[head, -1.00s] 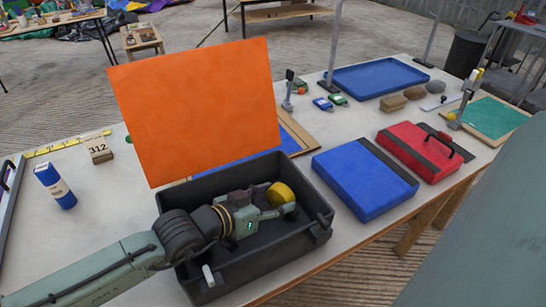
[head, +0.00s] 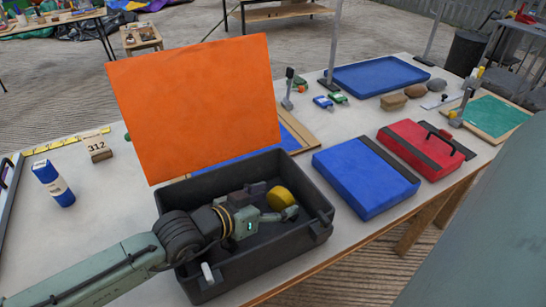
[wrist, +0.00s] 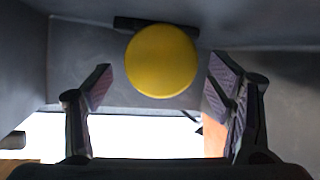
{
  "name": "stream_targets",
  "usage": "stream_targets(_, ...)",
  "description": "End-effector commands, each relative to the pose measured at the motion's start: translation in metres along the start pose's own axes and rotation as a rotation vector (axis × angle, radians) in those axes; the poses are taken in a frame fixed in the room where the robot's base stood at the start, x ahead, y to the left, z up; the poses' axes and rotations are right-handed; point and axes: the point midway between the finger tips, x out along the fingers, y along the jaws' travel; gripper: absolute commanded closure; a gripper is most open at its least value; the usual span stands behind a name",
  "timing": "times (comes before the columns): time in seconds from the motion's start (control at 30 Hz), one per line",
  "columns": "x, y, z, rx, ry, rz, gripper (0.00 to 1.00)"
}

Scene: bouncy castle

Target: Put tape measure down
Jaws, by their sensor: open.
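The tape measure (head: 280,198) looks like a round yellow disc and is inside the open black case (head: 321,196), towards its right end. My gripper (head: 272,201) reaches down into the case beside it. In the wrist view the tape measure (wrist: 161,61) shows between the two spread fingers of my gripper (wrist: 159,69), with a visible gap on each side. The gripper is open and holds nothing. Whether the tape measure rests fully on the case floor cannot be told.
A blue case (head: 365,178) and a red case (head: 425,150) lie to the right. The table's front left is bare.

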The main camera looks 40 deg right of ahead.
Motion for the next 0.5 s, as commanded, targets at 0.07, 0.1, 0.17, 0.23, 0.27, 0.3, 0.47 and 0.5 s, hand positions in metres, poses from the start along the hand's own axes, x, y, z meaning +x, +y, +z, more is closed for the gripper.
stream_targets(0.07, 0.0, 0.0, -0.001, 0.0, 0.0, 0.0, 0.25)
stream_targets(0.1, -0.001, 0.0, -0.002, 0.001, 0.0, 0.0, 0.25)
stream_targets(0.17, -0.003, 0.001, -0.006, 0.001, -0.001, 0.0, 0.25)
stream_targets(0.23, -0.006, 0.003, -0.015, 0.003, -0.002, 0.0, 0.25)
stream_targets(0.27, -0.008, 0.002, -0.014, 0.003, -0.003, -0.001, 0.25)
stream_targets(0.3, -0.011, 0.001, -0.011, 0.002, -0.004, -0.001, 0.25)
stream_targets(0.47, -0.029, 0.001, -0.01, 0.002, -0.006, -0.004, 0.25)
stream_targets(0.5, -0.034, 0.001, -0.012, 0.002, -0.007, -0.006, 0.25)
